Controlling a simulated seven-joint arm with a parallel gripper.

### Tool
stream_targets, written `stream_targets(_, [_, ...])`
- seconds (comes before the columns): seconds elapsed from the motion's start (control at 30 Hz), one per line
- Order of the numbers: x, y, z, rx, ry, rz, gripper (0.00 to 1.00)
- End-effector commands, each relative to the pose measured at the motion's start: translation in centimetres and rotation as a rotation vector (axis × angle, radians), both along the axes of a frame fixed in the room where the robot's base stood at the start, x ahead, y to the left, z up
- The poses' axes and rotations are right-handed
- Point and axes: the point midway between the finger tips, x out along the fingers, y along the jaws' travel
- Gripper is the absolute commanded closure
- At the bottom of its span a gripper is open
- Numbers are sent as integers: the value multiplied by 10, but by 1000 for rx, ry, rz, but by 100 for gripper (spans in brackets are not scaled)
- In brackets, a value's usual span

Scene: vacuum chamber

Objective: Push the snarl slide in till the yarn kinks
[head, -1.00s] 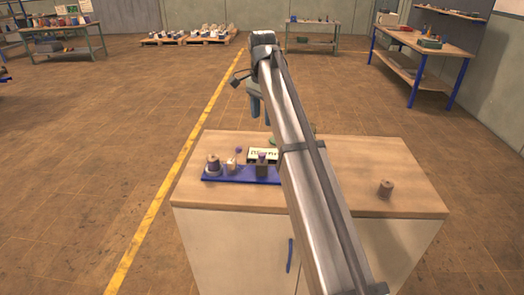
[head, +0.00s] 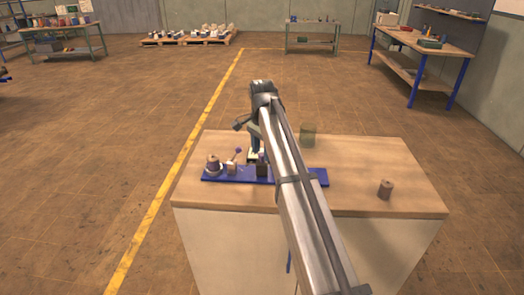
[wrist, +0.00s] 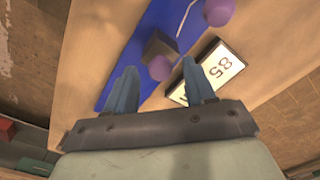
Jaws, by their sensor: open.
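A blue base plate (head: 210,178) on the cabinet top carries the small machine. A yarn spool (head: 213,166) stands at its left end. Beside it is a pale block (head: 232,169) with a purple ball knob (head: 238,151), also in the wrist view (wrist: 219,12). A dark block (head: 262,171) with a second purple knob (wrist: 160,68) stands to its right; I cannot tell for sure which part is the snarl slide. A thin pale line (wrist: 184,20) may be yarn or a rod. My gripper (wrist: 161,84) is open and empty, its fingertips either side of the second knob in view; contact is unclear.
A green see-through cylinder (head: 308,135) stands at the back of the cabinet top (head: 400,165). A brown spool (head: 386,190) stands at the right, with clear room around it.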

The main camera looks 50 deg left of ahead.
Motion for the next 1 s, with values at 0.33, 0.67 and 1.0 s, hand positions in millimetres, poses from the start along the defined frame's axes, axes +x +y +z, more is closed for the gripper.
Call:
stream_targets(0.33, [0, 0, -6, 0, 0, 0, 46])
stream_targets(0.67, [0, 0, -5, 0, 0, 0, 72])
stream_targets(1.0, [0, 0, -5, -1, 0, 0, 100])
